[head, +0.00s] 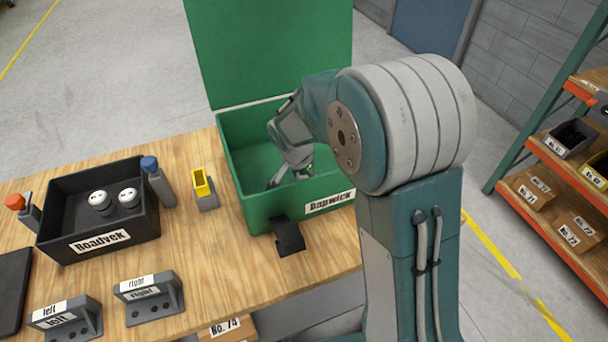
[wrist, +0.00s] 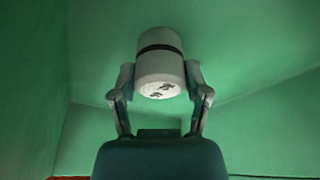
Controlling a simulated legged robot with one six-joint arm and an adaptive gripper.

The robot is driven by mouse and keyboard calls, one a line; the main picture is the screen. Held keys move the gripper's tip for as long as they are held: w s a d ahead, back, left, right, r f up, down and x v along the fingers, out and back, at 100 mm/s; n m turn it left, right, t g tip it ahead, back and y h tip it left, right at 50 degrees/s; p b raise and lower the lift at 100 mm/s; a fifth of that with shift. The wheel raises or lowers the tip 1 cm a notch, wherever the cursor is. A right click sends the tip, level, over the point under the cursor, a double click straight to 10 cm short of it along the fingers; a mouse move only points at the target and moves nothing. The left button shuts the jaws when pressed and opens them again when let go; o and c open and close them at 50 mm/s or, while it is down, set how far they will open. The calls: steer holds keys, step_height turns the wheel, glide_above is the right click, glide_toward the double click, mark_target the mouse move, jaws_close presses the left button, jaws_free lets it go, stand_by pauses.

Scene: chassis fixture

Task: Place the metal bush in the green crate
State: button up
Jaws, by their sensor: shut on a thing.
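The green crate (head: 262,205) stands open at the back of the bench, with its lid raised behind it and a label reading Dapwick on its front. My gripper (head: 289,178) reaches down inside the crate. In the wrist view my gripper (wrist: 160,88) is shut on the metal bush (wrist: 160,62), a light grey cylinder with a dark band. Green crate walls surround it in that view. The bush is hidden or too small to tell in the head view. Whether it touches the crate floor I cannot tell.
Two brackets (head: 150,293) labelled left and right sit in front. Shelving (head: 560,190) stands right.

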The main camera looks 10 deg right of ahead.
steer(key=o, duration=1.3)
steer(key=v, duration=0.7)
steer(key=shift+r, duration=0.35)
